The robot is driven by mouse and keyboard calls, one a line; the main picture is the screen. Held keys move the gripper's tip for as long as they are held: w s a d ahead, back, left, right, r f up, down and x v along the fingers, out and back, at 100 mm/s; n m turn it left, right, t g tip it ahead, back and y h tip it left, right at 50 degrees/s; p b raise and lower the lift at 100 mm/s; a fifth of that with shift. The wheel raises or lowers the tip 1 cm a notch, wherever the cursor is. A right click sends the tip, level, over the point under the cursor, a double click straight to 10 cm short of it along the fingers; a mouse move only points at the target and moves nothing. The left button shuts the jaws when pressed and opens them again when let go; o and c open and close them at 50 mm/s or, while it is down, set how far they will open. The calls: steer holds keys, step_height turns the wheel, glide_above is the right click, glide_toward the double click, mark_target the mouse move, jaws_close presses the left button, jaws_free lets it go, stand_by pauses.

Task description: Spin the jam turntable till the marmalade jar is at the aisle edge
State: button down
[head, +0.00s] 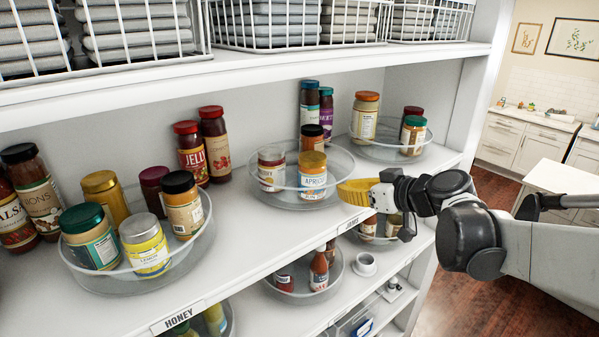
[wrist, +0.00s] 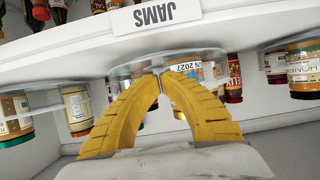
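The jam turntable (head: 290,201) is a clear round tray behind the JAMS label (head: 352,221) on the middle shelf. At its front stands a jar labelled APRICOT (head: 312,177), with a pale-labelled jar (head: 271,168) to its left. An orange jar with a black lid (head: 312,139) and taller dark jars (head: 309,105) stand farther back. I cannot read which jar is marmalade. My yellow gripper (head: 343,190) is at the turntable's right front rim. In the wrist view, my gripper's (wrist: 159,75) fingertips meet at the rim, with no jar between them; contact is unclear.
The honey turntable (head: 185,252) stands to the left, and another turntable (head: 405,157) with jars stands close at the right. Wire baskets (head: 300,35) sit on the shelf above. Another turntable (head: 310,296) and a white cup (head: 364,264) are below.

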mark_target(313, 196)
steer(key=shift+s+a, duration=0.1)
steer(key=shift+a, duration=0.05)
steer(key=shift+s+a, duration=0.3)
steer(key=shift+a, duration=0.25)
steer(key=shift+s+a, duration=0.25)
steer(key=shift+a, duration=0.25)
steer(key=shift+s+a, duration=0.2)
steer(key=shift+a, duration=0.3)
steer(key=shift+s+a, duration=0.2)
steer(key=shift+a, duration=0.3)
steer(key=shift+a+r, duration=0.1)
steer(key=shift+s+a, duration=0.35)
steer(key=shift+a, duration=0.35)
steer(key=shift+s+a, duration=0.15)
steer(key=shift+a, duration=0.2)
